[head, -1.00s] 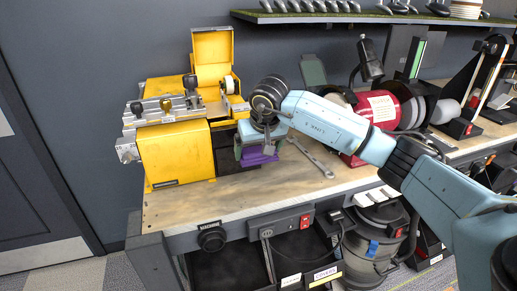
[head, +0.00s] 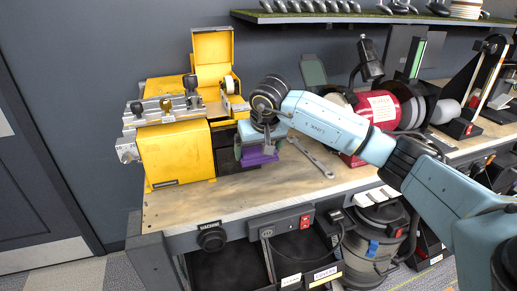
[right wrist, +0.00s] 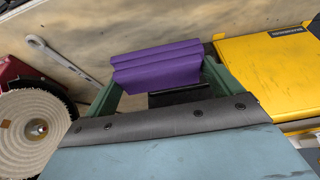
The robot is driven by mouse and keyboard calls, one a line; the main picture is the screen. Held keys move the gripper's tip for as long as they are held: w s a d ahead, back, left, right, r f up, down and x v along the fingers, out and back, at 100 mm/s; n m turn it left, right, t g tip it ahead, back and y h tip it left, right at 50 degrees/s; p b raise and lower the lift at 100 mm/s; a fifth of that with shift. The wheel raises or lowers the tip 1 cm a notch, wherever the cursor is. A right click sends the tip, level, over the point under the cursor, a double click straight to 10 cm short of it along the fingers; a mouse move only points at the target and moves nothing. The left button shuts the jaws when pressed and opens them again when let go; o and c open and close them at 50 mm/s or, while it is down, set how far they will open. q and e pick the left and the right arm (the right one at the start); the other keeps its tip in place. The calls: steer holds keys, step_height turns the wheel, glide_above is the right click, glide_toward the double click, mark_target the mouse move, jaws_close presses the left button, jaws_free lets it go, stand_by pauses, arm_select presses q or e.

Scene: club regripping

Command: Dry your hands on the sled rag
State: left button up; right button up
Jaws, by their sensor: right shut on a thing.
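A purple folded piece (head: 258,158), which I take to be the rag, is at the right side of the yellow machine (head: 178,155), over the workbench. In the right wrist view the purple piece (right wrist: 157,66) shows as a ribbed block between the green fingers. My right gripper (head: 256,150) is shut on it, with a finger on either side. A dark part shows just behind the purple piece; I cannot tell whether the two touch. My left gripper is not in view.
A wrench (head: 311,158) lies on the wooden bench top (head: 200,212) beside my right gripper. A red grinder (head: 378,108) with a pale buffing wheel (right wrist: 32,132) stands to the right. The bench's front left is clear. A shelf of club heads (head: 345,18) hangs above.

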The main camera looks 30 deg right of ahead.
steer(key=shift+f, duration=4.8)
steer(key=shift+f, duration=0.2)
steer(key=o, duration=0.5)
steer(key=shift+o, duration=0.5)
steer(key=v, duration=1.3)
steer(key=shift+w+r, duration=0.25)
steer(key=shift+r, duration=0.1)
